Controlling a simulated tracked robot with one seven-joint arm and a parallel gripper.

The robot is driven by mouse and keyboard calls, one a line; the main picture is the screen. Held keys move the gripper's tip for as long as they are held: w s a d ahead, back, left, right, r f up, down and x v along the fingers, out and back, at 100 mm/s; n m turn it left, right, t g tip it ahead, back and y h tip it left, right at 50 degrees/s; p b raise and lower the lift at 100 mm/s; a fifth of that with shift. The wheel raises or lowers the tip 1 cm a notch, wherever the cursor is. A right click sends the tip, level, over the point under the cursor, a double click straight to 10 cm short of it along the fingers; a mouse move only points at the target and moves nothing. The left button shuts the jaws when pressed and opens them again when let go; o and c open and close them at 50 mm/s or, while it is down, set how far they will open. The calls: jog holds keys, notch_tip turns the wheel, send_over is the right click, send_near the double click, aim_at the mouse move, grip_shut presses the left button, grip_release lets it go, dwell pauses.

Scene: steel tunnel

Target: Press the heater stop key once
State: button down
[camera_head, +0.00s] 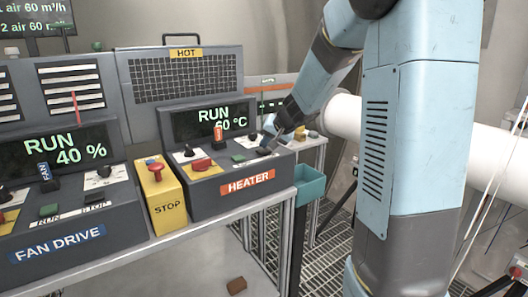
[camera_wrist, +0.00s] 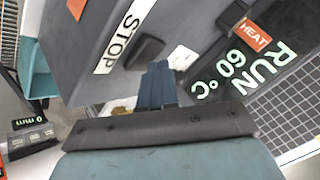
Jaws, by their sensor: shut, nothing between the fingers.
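The heater unit (camera_head: 195,205) is a dark grey console with an orange HEATER label. Its display (camera_head: 205,120) reads RUN 60 °C, also in the wrist view (camera_wrist: 240,75). The heater stop key (camera_wrist: 147,50) is a dark key beside a white STOP label (camera_wrist: 124,36). My gripper (camera_wrist: 158,68) is shut and empty, its blue-grey fingertips just beside the key; I cannot tell whether they touch it. In the head view my gripper (camera_head: 270,143) is over the right end of the heater's key row and partly hides the key there.
On the heater panel are a red button (camera_head: 201,164), an orange-tagged HEAT knob (camera_head: 218,137) and a green key (camera_head: 238,157). A teal bin (camera_head: 310,182) hangs at the bench's right end.

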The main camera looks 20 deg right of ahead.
aim_at(266, 151)
jog(key=shift+f, duration=0.4)
dwell(0.4)
jog(key=shift+r, duration=0.9)
jog(key=shift+r, duration=2.5)
